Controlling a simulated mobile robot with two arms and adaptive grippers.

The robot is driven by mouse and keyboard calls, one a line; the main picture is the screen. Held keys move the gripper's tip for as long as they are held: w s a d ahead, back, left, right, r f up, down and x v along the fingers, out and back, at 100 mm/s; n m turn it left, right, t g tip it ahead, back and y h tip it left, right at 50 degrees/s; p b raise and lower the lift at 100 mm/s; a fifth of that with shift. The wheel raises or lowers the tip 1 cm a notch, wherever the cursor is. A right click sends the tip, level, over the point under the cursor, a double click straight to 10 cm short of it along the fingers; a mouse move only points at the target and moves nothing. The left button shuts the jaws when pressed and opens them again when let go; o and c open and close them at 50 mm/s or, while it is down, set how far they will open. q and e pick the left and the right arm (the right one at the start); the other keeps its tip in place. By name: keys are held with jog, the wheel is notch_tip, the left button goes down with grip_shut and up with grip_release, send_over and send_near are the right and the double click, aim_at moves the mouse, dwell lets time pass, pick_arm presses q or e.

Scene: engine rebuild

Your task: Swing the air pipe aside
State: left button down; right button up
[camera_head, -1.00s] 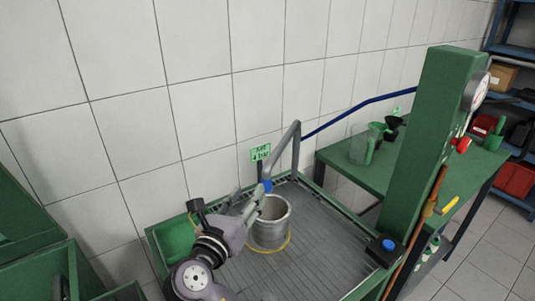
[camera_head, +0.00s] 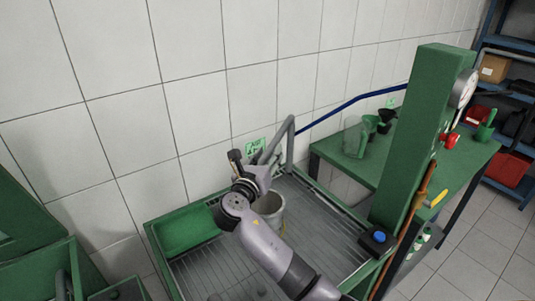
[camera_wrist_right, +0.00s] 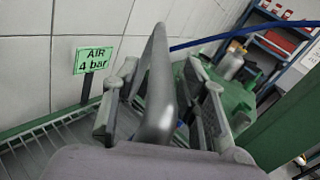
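The grey air pipe (camera_head: 276,138) rises beside the wash tray and bends at its top, with one limb slanting down toward my right gripper (camera_head: 265,164). In the right wrist view the pipe (camera_wrist_right: 158,85) stands between the two fingers of this gripper (camera_wrist_right: 161,72). The fingers are apart, with gaps on both sides of the pipe. The pipe's lower end and blue tip are hidden in the head view. My left gripper is not in view.
A metal cylinder (camera_head: 270,205) stands in the slatted tray (camera_head: 225,262), partly behind my right arm. The AIR 4 bar sign (camera_wrist_right: 95,59) is left of the pipe. A green press column (camera_head: 413,140) and bench (camera_head: 460,160) stand to the right.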

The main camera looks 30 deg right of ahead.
grip_shut()
dwell(0.6)
dwell(0.3)
